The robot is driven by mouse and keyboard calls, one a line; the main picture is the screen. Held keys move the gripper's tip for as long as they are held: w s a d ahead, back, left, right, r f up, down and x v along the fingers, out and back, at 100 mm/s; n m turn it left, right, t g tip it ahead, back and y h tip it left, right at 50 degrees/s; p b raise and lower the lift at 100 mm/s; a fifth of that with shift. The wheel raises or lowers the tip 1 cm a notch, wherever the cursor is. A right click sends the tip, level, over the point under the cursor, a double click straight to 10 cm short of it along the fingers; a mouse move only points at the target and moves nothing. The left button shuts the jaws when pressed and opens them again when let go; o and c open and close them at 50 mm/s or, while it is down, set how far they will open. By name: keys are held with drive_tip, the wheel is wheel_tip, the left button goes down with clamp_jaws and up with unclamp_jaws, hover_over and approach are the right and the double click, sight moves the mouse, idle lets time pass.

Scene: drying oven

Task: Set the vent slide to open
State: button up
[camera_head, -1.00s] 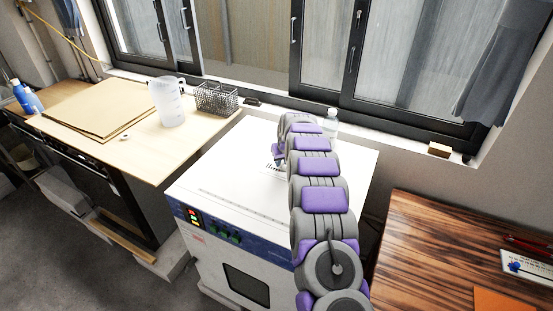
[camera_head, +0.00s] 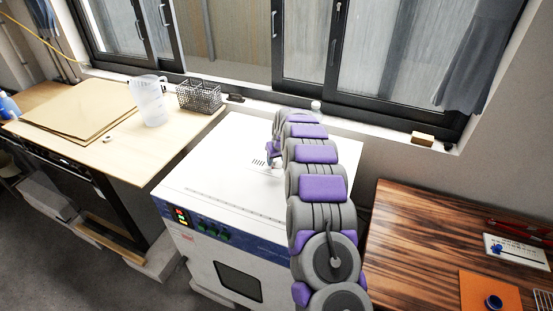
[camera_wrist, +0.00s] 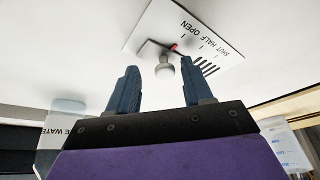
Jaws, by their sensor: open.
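The white drying oven (camera_head: 215,170) has a blue front panel, and its vent slots (camera_head: 259,162) show on top beside my arm. In the wrist view a white vent plate (camera_wrist: 220,45) reads OPEN, HALF and SHUT, upside down, with dark slots. My arm mostly hides the gripper in the head view.
A clear bottle (camera_head: 315,106) stands at the oven's back edge. A wooden bench (camera_head: 115,155) at left holds a jug (camera_head: 150,100) and a wire basket (camera_head: 199,96). A dark wooden table (camera_head: 425,220) stands at right. The oven top left of my arm is mostly clear.

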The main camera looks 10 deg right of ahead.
drive_tip(key=shift+s+a+r, duration=0.1)
drive_tip(key=shift+r, duration=0.45)
drive_tip(key=p+v, duration=0.2)
drive_tip(key=v, duration=1.4)
drive_tip(key=shift+d+p, duration=0.25)
drive_tip(key=shift+p, duration=0.05)
drive_tip(key=shift+s+r, duration=0.1)
drive_tip(key=shift+s, duration=0.1)
drive_tip(key=s+a+r+g, duration=0.1)
drive_tip(key=s+a+r, duration=0.1)
drive_tip(key=s, duration=0.6)
drive_tip(key=s+a+r+g, duration=0.1)
drive_tip(key=s+a+r, duration=0.2)
drive_tip(key=s, duration=0.5)
drive_tip(key=s+a+r+g, duration=0.1)
drive_tip(key=s+a+r, duration=0.1)
drive_tip(key=s, duration=0.7)
drive_tip(key=s+f+m+g, duration=0.1)
drive_tip(key=s+f+g, duration=0.2)
drive_tip(key=s, duration=2.6)
drive_tip(key=shift+s+m+h, duration=0.3)
drive_tip(key=shift+s+m, duration=0.05)
drive_tip(key=shift+m, duration=0.05)
